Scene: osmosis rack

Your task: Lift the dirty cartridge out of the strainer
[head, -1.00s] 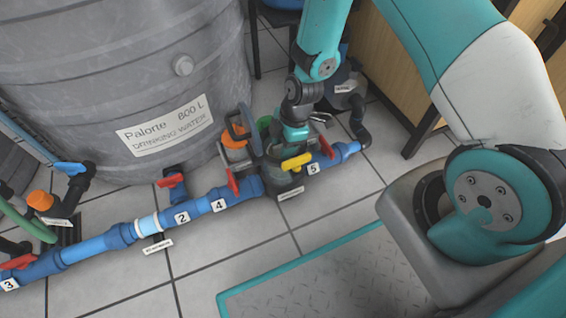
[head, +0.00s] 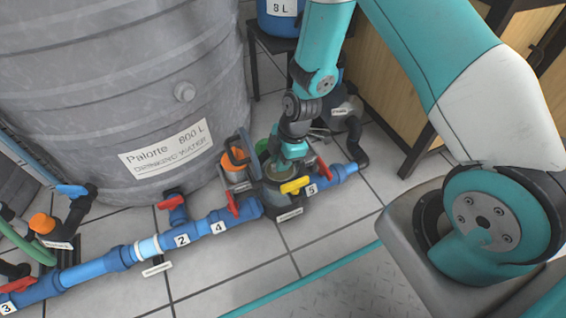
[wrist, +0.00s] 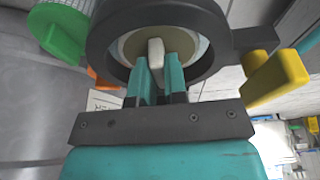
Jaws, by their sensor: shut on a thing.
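The strainer (head: 283,201) is a dark round housing in the blue pipe line, between labels 4 and 5. Its top is open, and its thick dark rim (wrist: 103,40) shows in the wrist view. The dirty cartridge (wrist: 131,45) shows as a beige disc with a pale upright tab (wrist: 156,52) inside the rim. My gripper (wrist: 158,72) has its two teal fingers shut on that tab. In the head view my gripper (head: 290,158) points down at the strainer's mouth. The cartridge's lower part is hidden inside the housing.
A yellow handle (head: 296,186) is at the strainer's front, with red valve levers (head: 232,204) nearby. A green cap (wrist: 62,35) and an orange-topped fitting (head: 235,160) stand close by. The grey water tank (head: 120,90) is behind on the left. Tiled floor in front is clear.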

